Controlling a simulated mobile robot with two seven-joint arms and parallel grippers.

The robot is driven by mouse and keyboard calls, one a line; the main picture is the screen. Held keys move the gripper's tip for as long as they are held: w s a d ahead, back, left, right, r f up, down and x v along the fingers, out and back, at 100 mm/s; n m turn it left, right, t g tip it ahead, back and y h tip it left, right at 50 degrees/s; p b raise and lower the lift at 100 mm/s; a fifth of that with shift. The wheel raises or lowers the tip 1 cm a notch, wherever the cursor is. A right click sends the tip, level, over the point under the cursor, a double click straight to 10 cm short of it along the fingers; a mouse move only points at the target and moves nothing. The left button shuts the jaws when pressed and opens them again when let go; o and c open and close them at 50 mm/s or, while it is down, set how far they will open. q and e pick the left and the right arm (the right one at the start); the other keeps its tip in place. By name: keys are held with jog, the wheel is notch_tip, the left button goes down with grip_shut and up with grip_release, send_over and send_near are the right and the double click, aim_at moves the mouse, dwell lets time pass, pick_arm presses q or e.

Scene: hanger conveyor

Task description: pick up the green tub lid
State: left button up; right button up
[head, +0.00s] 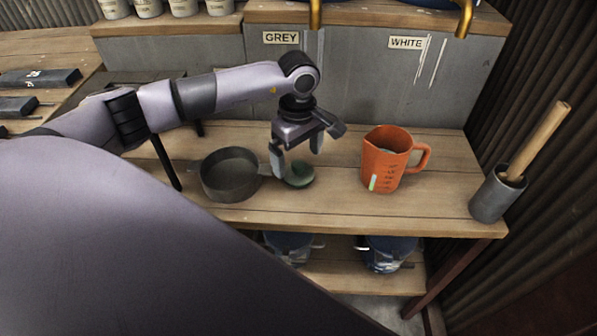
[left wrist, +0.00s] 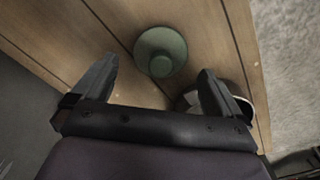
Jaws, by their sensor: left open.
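The green tub lid (head: 300,175) lies on the wooden bench between a dark pan and an orange jug. In the left wrist view the green lid (left wrist: 161,52) is round with a raised middle knob, and lies flat on the planks. My left gripper (head: 297,162) is open and empty above the lid, its fingers pointing down. In the left wrist view its two fingers (left wrist: 155,78) are spread, with the lid just beyond the tips and roughly between them. The left finger partly covers the lid in the head view. My right gripper is not in view.
The dark pan (head: 230,174) stands close left of the lid. The orange jug (head: 388,160) stands to the right, and a grey cylinder (head: 497,196) with a wooden handle stands at the bench's right end. Blue-topped buckets (head: 389,254) sit on the shelf below.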

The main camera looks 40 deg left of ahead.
aim_at(298, 164)
pick_arm(q)
notch_tip(298, 164, down, 4)
jog(key=shift+d+r, duration=0.1)
jog(key=shift+r, duration=0.1)
jog(key=shift+f, duration=0.15)
jog(key=c, duration=1)
